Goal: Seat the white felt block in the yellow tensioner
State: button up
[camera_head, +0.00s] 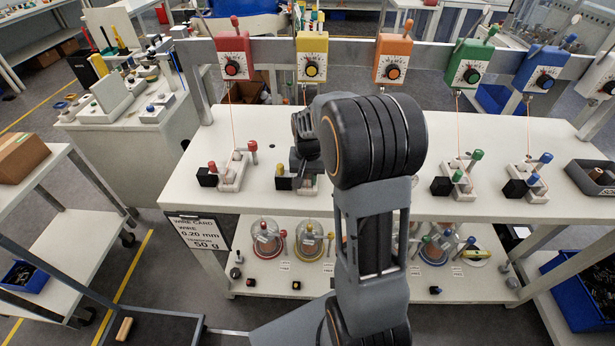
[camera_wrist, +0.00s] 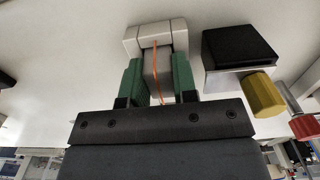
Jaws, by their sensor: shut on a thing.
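My gripper (camera_wrist: 158,72) has green fingers, shut on the white felt block (camera_wrist: 150,76), which looks light grey in the wrist view. The block's far end is at the white U-shaped holder (camera_wrist: 134,38) of the yellow tensioner; I cannot tell how deep it sits. An orange wire (camera_wrist: 157,60) runs over the block's face. In the head view the yellow tensioner's dial unit (camera_head: 312,42) hangs on the rail, and its yellow knob (camera_head: 283,184) shows on the bench below. My arm hides much of this station and the felt block there.
In the wrist view a black block (camera_wrist: 238,48) and the yellow knob (camera_wrist: 262,94) stand close right of the fingers. The red station (camera_head: 234,172) is to the left on the bench (camera_head: 250,135). Green and blue stations and a dark tray (camera_head: 590,176) are to the right.

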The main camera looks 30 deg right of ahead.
aim_at(307, 176)
jog(key=shift+f, duration=0.15)
jog(key=shift+s+f+b, duration=0.3)
jog(key=shift+f+b, duration=0.15)
jog(key=shift+f, duration=0.15)
jog(key=o, duration=0.7)
jog(key=shift+a, duration=0.1)
jog(key=shift+f, duration=0.1)
notch_tip(307, 176, up, 13)
jog(key=shift+s+a+f+n+t+p, duration=0.2)
jog(key=shift+s+a+n+t, duration=0.65)
jog(key=shift+s+a, duration=1.2)
jog(key=shift+s+a+f+n+t+p, duration=0.3)
jog(key=shift+s+a+n, duration=0.8)
jog(key=shift+s, duration=1.9)
jog(key=shift+s+a+f+n+t+b, duration=0.1)
jog(key=shift+s+a+n+t, duration=0.9)
jog(key=shift+s, duration=1.5)
